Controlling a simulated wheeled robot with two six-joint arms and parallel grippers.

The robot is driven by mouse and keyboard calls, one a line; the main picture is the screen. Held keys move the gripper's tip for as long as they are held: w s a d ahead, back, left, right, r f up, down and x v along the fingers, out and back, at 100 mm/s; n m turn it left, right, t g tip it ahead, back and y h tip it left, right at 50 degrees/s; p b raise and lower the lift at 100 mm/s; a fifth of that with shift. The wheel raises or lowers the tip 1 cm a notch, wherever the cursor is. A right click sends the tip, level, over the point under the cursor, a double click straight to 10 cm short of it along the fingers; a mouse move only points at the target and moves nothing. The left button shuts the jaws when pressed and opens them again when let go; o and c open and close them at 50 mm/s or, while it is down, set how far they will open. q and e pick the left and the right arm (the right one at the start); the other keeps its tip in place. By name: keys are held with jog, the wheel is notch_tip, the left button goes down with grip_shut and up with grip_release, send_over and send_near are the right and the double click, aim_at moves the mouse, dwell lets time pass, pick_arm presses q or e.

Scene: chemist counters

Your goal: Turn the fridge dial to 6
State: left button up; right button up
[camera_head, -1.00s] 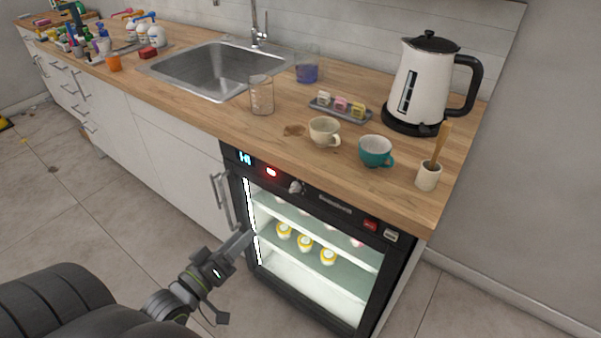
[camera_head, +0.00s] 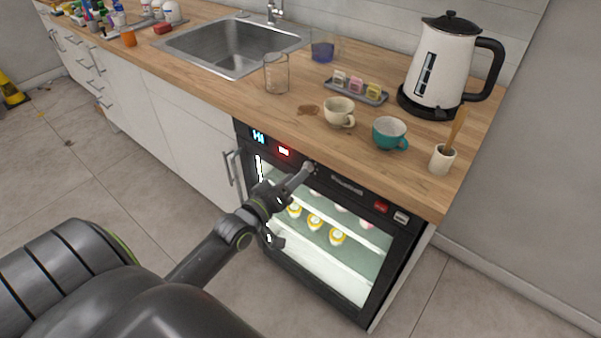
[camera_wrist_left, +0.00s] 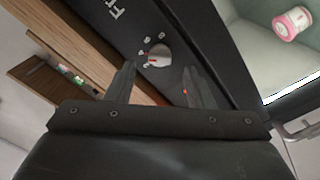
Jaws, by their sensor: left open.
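The fridge (camera_head: 375,311) stands under the counter with a black control panel along its top. In the left wrist view, its round light-grey dial (camera_wrist_left: 158,54) carries a red pointer mark, with small marks around it too small to read. My left gripper (camera_head: 305,172) is raised at the panel and covers most of the dial in the head view. In the left wrist view, my left gripper (camera_wrist_left: 158,76) is open, with the dial ahead between its two fingers. I cannot tell whether either finger touches it. My right gripper is not in view.
The panel has a blue display (camera_head: 258,136) and a red display (camera_head: 284,152). The wooden counter above holds a beige cup (camera_head: 337,114), a teal cup (camera_head: 389,135) and a kettle (camera_head: 440,70). A cabinet handle (camera_head: 231,168) stands out left of the fridge.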

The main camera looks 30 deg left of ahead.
pick_arm(q)
jog(key=w, duration=0.3)
jog(key=shift+w+d, duration=0.1)
jog(key=shift+d, duration=0.05)
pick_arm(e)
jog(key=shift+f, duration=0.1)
pick_arm(q)
jog(key=c, duration=1)
